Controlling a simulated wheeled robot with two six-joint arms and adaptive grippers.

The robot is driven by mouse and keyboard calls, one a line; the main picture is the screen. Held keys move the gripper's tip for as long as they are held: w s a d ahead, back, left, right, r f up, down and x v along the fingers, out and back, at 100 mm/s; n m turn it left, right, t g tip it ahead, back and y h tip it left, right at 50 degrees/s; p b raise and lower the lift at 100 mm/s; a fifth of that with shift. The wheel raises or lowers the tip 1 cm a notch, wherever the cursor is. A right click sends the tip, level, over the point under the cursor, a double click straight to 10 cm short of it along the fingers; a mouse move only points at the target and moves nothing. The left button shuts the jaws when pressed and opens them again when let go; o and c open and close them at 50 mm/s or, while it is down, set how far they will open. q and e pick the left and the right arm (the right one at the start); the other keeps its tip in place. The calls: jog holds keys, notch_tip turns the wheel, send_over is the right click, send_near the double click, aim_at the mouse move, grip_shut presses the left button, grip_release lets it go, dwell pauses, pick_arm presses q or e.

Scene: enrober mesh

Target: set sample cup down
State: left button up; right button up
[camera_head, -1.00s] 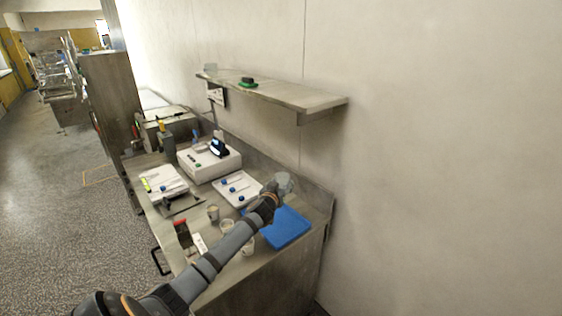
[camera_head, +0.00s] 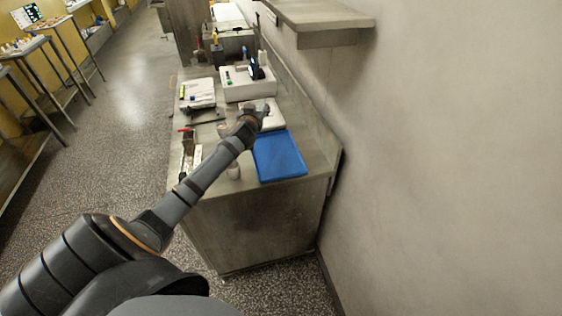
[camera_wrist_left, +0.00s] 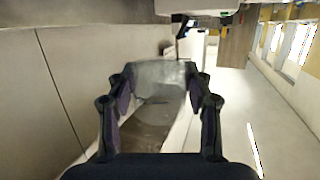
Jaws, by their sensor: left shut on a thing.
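My left gripper (camera_head: 260,110) reaches over the bench near the back edge of a blue tray (camera_head: 280,160). In the left wrist view the gripper (camera_wrist_left: 160,82) is shut on a translucent sample cup (camera_wrist_left: 158,74), which sits between its two fingers. In the head view the held cup is mostly hidden by the gripper, so its height above the surface is hard to tell. My right gripper is not in view.
A pale cup (camera_head: 234,172) stands on the bench left of the blue tray, partly hidden by my arm. A white device (camera_head: 247,88) and a white tray (camera_head: 198,93) stand farther back. A wall shelf (camera_head: 318,16) overhangs at upper right. The blue tray looks empty.

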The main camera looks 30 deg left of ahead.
pick_arm(q)
jog(key=s+a+f+n+g+y+b, duration=0.1)
jog(key=s+a+f+n+y+b, duration=0.1)
jog(key=s+f+b, duration=0.3)
jog(key=n+g+y+b, duration=0.2)
jog(key=b, duration=0.1)
send_over(279, 165)
jog(key=a, duration=0.1)
notch_tip(279, 165, down, 6)
jog(key=shift+s+f, duration=0.15)
jog(key=shift+f, duration=0.05)
jog(key=shift+d+f, duration=0.35)
jog(key=shift+f, duration=0.2)
jog(key=f, duration=0.2)
jog(key=shift+w+d+f, duration=0.2)
jog(key=shift+f, duration=0.15)
jog(key=shift+f+t, duration=0.3)
jog(key=shift+f, duration=0.05)
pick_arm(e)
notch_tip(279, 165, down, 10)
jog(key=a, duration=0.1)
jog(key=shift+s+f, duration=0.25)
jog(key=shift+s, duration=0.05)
